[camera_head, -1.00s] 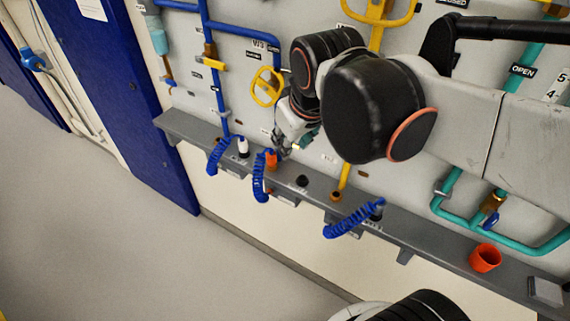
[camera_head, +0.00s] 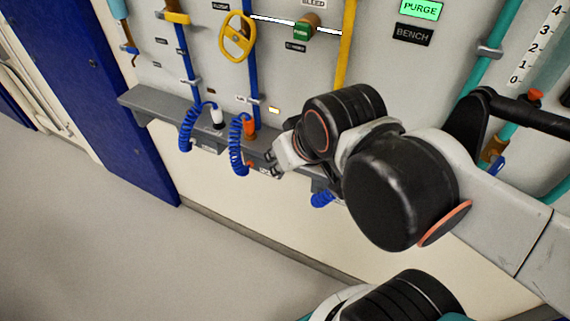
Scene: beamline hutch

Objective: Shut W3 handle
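A yellow handwheel (camera_head: 237,37) stands on a blue pipe on the wall panel, upper middle. To its left, a yellow lever handle (camera_head: 177,17) lies crosswise on another blue pipe. A green handle (camera_head: 303,31) on a brass-coloured body sits to the wheel's right. I cannot read a W3 label, so I cannot tell which handle it marks. My gripper (camera_head: 271,163) is below and right of the handwheel, in front of the shelf. It is small in view; its dark fingers look apart, with nothing seen between them.
A grey shelf (camera_head: 150,101) runs below the panel, with coiled blue hoses (camera_head: 237,150), a white plug (camera_head: 217,119) and an orange plug (camera_head: 249,129). A blue post (camera_head: 110,80) stands left. The grey floor (camera_head: 90,220) is clear. My arm hides the shelf's right part.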

